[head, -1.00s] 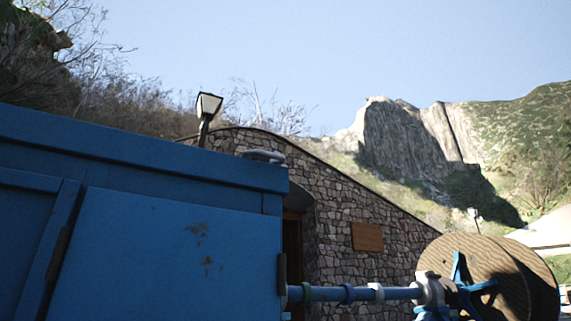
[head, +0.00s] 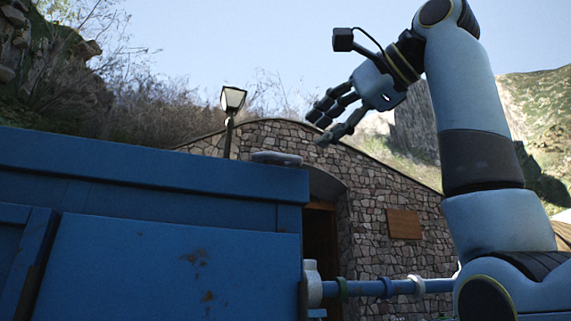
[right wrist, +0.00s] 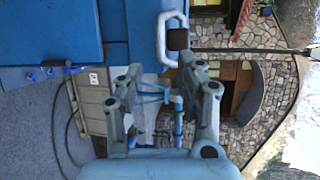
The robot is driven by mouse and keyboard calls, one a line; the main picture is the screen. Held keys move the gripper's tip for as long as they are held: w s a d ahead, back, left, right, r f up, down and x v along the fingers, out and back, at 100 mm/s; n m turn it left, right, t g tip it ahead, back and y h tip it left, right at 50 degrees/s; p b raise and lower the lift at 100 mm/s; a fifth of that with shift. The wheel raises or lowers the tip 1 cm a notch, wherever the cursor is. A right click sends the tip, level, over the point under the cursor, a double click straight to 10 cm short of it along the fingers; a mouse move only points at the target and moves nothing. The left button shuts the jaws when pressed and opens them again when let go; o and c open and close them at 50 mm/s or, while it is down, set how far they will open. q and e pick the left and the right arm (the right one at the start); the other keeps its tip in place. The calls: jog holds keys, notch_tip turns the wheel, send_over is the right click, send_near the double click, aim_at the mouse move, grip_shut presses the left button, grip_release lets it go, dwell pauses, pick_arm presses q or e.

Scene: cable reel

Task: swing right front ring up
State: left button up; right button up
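A pale grey ring (head: 276,158) lies low on the top of the blue cabinet (head: 170,255), near its right end, in the head view. In the right wrist view the ring (right wrist: 162,40) shows as a rounded loop at the cabinet edge, with a dark block beside it. My right gripper (head: 320,128) is raised above and to the right of the ring, fingers pointing left and down. It is open and empty; the right wrist view shows its fingers (right wrist: 161,73) spread, with the ring past the tips. The gap to the ring is hard to judge. My left gripper is not in view.
A blue bar (head: 365,288) with collars runs right from the cabinet's side, partly behind my right arm. A stone building (head: 375,215) and a lamp (head: 233,100) stand behind. The air above the cabinet top is clear.

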aim_at(288, 155)
jog(key=p+x, duration=0.2)
jog(key=x, duration=0.7)
jog(key=shift+w+a+r+p, duration=0.1)
jog(key=shift+w+a+p, duration=0.05)
jog(key=shift+a+p, duration=0.2)
jog(key=shift+w+a+f, duration=0.2)
jog(key=shift+w+a, duration=0.1)
jog(key=shift+w, duration=0.1)
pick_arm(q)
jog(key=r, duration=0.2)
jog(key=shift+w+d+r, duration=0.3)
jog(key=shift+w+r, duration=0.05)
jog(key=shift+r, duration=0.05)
pick_arm(e)
jog(key=shift+c, duration=0.2)
grip_shut()
